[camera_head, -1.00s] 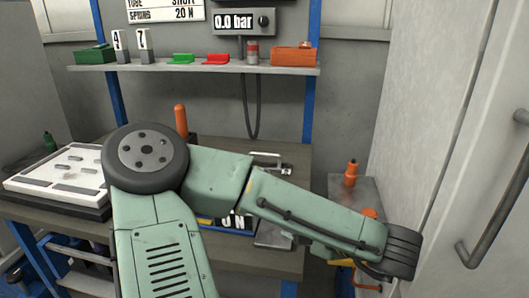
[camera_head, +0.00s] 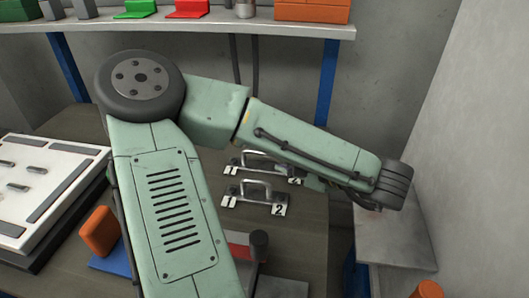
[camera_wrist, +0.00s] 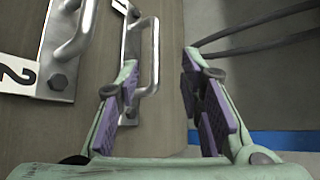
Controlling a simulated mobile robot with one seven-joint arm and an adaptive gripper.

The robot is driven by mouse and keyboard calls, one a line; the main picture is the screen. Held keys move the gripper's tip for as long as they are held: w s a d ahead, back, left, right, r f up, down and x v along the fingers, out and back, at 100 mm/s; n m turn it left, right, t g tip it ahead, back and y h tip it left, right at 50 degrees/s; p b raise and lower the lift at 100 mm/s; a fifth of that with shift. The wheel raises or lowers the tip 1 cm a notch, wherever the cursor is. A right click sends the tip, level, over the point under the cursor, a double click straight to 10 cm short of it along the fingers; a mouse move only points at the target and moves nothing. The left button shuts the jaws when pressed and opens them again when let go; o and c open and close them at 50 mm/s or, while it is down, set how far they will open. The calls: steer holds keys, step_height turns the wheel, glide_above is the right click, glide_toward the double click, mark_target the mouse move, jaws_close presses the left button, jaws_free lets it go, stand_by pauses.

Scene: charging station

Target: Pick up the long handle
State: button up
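Two metal handles on plates lie side by side on the workbench. The nearer handle (camera_head: 256,190) has tags, one reading 2, and shows at the left in the wrist view (camera_wrist: 72,38). The farther handle (camera_head: 262,157) is partly covered by my arm in the head view. In the wrist view this farther handle (camera_wrist: 154,52) stands upright in the picture, its bar appearing between my fingertips. I cannot tell for sure which handle is the long one. My gripper (camera_wrist: 160,66) is open and empty, its left finger overlapping the handle's lower end. Contact cannot be told.
A white panel (camera_head: 40,215) lies on the bench at the left. An orange block (camera_head: 100,231) and a dark upright knob (camera_head: 259,243) stand near the front. A shelf (camera_head: 190,29) with several items runs above. A grey surface (camera_head: 395,240) is at the right, beyond the bench edge.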

steer(key=p+x, duration=0.1)
steer(key=x, duration=0.4)
steer(key=shift+a, duration=0.3)
steer(key=p+x, duration=0.1)
steer(key=x, duration=0.1)
steer(key=p+x, duration=0.1)
steer(key=x, duration=0.2)
steer(key=shift+s+d+f, duration=0.1)
steer(key=shift+s+f, duration=0.05)
steer(key=shift+f, duration=0.15)
steer(key=shift+c, duration=0.5)
jaws_close()
